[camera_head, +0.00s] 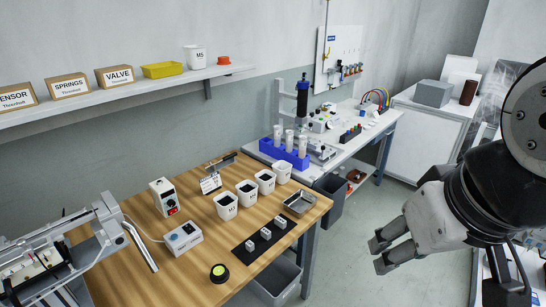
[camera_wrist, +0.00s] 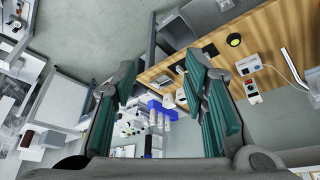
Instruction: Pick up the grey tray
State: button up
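The grey tray (camera_head: 299,203) is a small, shallow, open metal tray. It lies on the right end of the wooden workbench (camera_head: 190,270), close to the edge, and looks empty. My gripper (camera_head: 379,254) is in the air to the right of the bench, apart from the tray. In the wrist view my gripper (camera_wrist: 160,68) is open, with green finger pads spread and nothing between them.
A black mat with small blocks (camera_head: 265,239) and several white cups (camera_head: 248,193) stand near the tray. A grey bin (camera_head: 277,281) is below the bench edge. A blue rack (camera_head: 285,153) stands on the white bench behind. The floor (camera_head: 350,260) beside the bench is clear.

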aim_at(301, 202)
jog(key=i+j+z, duration=0.25)
jog(key=i, duration=0.2)
jog(key=i+j+z, duration=0.25)
jog(key=i, duration=0.2)
